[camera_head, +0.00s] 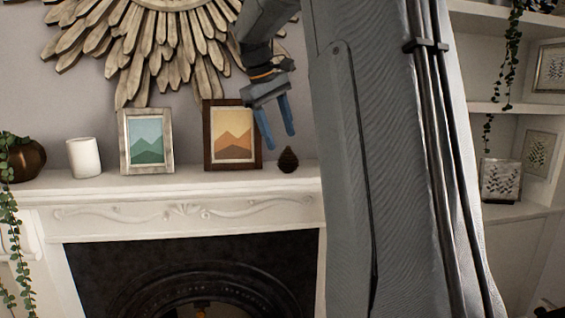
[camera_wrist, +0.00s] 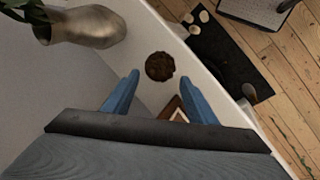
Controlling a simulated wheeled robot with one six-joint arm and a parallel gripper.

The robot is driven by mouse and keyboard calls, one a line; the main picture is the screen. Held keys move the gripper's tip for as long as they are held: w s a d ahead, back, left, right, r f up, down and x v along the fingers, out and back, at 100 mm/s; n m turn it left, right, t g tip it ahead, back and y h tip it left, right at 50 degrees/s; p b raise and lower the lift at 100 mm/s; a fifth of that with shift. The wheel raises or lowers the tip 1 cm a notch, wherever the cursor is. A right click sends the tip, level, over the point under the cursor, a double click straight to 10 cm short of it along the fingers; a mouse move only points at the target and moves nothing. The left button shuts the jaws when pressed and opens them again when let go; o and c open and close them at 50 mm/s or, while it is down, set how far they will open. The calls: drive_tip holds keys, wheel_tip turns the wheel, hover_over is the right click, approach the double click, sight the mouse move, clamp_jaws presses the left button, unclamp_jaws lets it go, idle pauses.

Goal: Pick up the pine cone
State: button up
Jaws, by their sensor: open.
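The pine cone (camera_head: 288,159) is small, dark brown and pointed at the top. It stands upright on the white mantel shelf (camera_head: 190,182), just right of the brown-framed picture. My gripper (camera_head: 279,140) is open and empty above the shelf, with its two blue fingers pointing down. In the head view the fingertips are just above and slightly left of the pine cone. In the wrist view the pine cone (camera_wrist: 160,66) shows as a round dark shape beyond the fingertips of my gripper (camera_wrist: 160,84), roughly centred between them and not touching either finger.
A brown-framed orange picture (camera_head: 232,134) stands close left of the pine cone. A light-framed green picture (camera_head: 147,141), a white cup (camera_head: 84,157) and a bronze vase (camera_head: 22,160) with a trailing plant stand farther left. A metallic vase (camera_wrist: 90,27) shows in the wrist view.

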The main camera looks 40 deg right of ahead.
sight(286, 154)
drive_tip(key=shift+w+d+f, duration=0.15)
drive_tip(key=shift+d+f, duration=0.15)
drive_tip(key=shift+f, duration=0.25)
drive_tip(key=p+x, duration=0.2)
drive_tip(key=x, duration=0.4)
drive_tip(key=shift+s+f+p, duration=0.25)
drive_tip(key=shift+p, duration=0.1)
drive_tip(key=c, duration=0.8)
